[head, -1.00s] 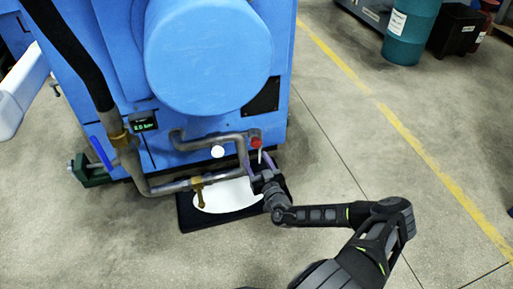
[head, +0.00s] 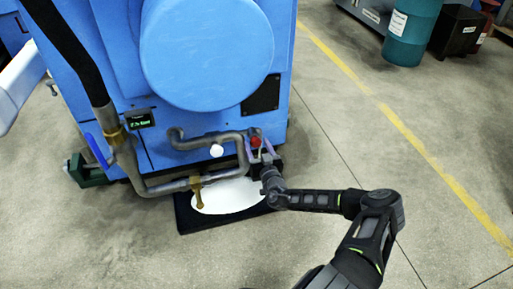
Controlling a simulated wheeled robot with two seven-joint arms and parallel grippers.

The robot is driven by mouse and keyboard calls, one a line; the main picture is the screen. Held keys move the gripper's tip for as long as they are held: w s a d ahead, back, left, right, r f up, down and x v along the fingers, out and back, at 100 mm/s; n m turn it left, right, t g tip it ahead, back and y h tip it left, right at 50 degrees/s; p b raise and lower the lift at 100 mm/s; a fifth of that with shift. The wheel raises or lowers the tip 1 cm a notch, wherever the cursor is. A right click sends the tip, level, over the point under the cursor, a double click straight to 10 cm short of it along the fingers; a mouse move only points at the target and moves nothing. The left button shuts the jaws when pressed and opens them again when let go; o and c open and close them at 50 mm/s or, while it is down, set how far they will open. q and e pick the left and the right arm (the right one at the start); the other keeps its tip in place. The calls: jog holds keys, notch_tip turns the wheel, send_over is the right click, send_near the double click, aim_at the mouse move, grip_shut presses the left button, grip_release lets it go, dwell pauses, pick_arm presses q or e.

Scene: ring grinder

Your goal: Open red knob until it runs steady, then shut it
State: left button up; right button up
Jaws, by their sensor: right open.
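The red knob (head: 255,141) sits at the right end of the bent pipework, low on the front of the blue machine. My right gripper (head: 261,150) is open, its fingers around or just beside the knob; I cannot tell whether they touch it. A white knob (head: 216,151) is to the left on the same pipework. A small green-lit display (head: 140,121) is on the machine's left side; its digits are too blurred to read surely. My left gripper is not in view.
A brass valve (head: 197,188) hangs from the lower pipe above a white patch (head: 230,197) on a black mat (head: 190,217). A blue lever (head: 98,149) is at the left pipe. A teal drum (head: 410,30) stands at the back right. The floor to the right is clear.

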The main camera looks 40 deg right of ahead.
jog(key=shift+w+d, duration=0.25)
jog(key=shift+w, duration=0.4)
grip_shut()
